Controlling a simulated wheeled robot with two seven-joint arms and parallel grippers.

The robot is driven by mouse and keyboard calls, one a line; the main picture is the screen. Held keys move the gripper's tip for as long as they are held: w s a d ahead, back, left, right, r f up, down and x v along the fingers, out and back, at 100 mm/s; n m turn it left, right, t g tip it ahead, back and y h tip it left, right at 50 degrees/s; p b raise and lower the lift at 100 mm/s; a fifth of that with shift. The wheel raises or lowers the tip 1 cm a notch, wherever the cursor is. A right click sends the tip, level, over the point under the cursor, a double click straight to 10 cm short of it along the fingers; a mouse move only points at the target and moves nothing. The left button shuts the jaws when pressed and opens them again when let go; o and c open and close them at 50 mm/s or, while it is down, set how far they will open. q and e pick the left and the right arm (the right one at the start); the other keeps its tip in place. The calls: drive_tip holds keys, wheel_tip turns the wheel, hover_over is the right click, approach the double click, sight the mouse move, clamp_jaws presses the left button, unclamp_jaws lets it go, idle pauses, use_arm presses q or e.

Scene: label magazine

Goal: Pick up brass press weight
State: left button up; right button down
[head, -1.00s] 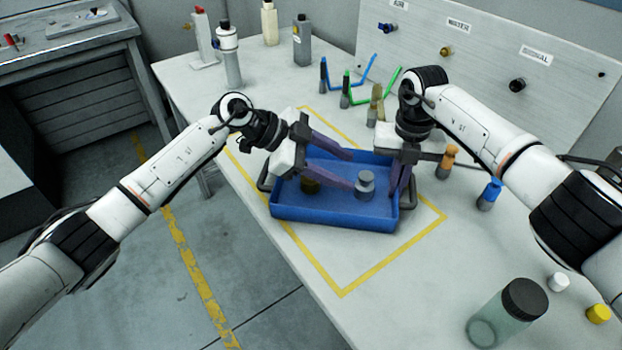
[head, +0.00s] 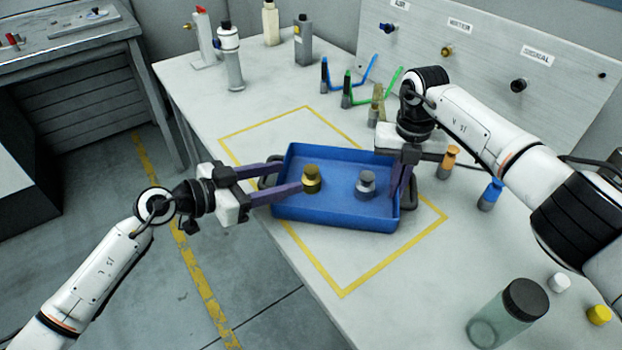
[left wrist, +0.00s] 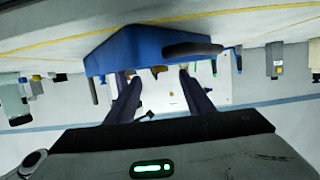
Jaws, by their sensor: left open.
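The brass press weight (head: 311,181) stands upright in the left part of the blue tray (head: 335,217). My left gripper (head: 292,176) is open at the tray's left side. In the left wrist view both fingers (left wrist: 160,88) reach toward the blue tray (left wrist: 130,50), whose wall and dark handle hide most of the inside. My right gripper (head: 403,178) points down at the tray's right wall and handle; I cannot tell whether it grips them.
A grey weight (head: 365,186) stands in the right part of the tray. An orange peg (head: 449,161) and a blue one (head: 489,195) stand right of it. A jar (head: 508,315) is at the front right. The table in front of the tray is clear.

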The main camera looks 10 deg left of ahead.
sight(305, 172)
use_arm(q)
drive_tip(key=x, duration=0.8)
drive_tip(key=shift+w+d+f, duration=0.15)
drive_tip(key=shift+w, duration=0.05)
clamp_jaws()
